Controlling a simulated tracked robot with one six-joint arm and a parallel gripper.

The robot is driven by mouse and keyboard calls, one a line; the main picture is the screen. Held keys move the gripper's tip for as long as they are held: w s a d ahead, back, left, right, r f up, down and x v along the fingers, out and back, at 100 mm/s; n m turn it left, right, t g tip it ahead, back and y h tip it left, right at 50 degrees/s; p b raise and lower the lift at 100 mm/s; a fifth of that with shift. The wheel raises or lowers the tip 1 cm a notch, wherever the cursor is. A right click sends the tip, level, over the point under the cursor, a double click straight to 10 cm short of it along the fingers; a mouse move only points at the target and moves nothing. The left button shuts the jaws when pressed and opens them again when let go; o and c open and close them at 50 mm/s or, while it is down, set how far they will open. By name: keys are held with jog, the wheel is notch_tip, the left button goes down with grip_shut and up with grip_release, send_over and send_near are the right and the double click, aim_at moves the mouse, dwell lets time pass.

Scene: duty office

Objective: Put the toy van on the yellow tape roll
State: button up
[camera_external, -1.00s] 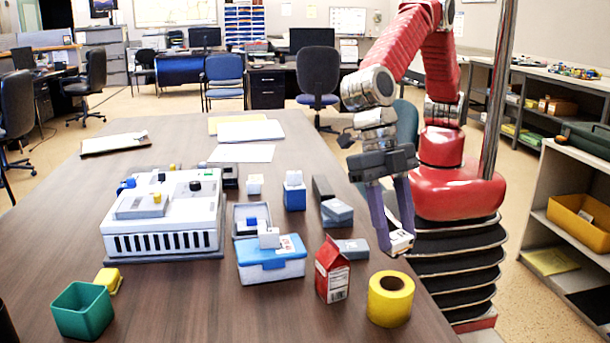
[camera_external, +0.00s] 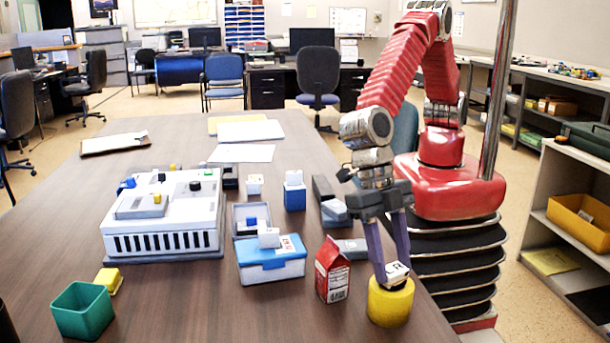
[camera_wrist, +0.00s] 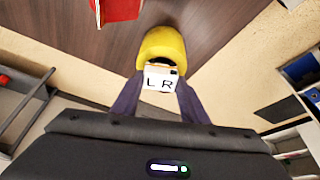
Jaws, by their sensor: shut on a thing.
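The yellow tape roll (camera_external: 390,305) stands near the front right edge of the table. My gripper (camera_external: 395,278) is shut on the small white toy van (camera_external: 398,270), right at the top of the roll. I cannot tell whether the van touches the roll. In the wrist view the van (camera_wrist: 160,80) sits between the fingertips, showing black letters "L R". It overlaps the near side of the tape roll (camera_wrist: 163,42), whose dark hole partly shows behind it.
A red milk carton (camera_external: 332,270) stands just left of the roll. A blue and white box (camera_external: 271,261) is further left, and a green bin (camera_external: 83,312) is at the front left. The table's right edge is close to the roll.

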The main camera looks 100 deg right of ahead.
jog(key=shift+f, duration=0.1)
jog(key=o, duration=1.1)
jog(key=shift+c, duration=0.2)
jog(key=v, duration=1.2)
jog(key=shift+d+r, duration=0.1)
jog(key=shift+r, duration=0.1)
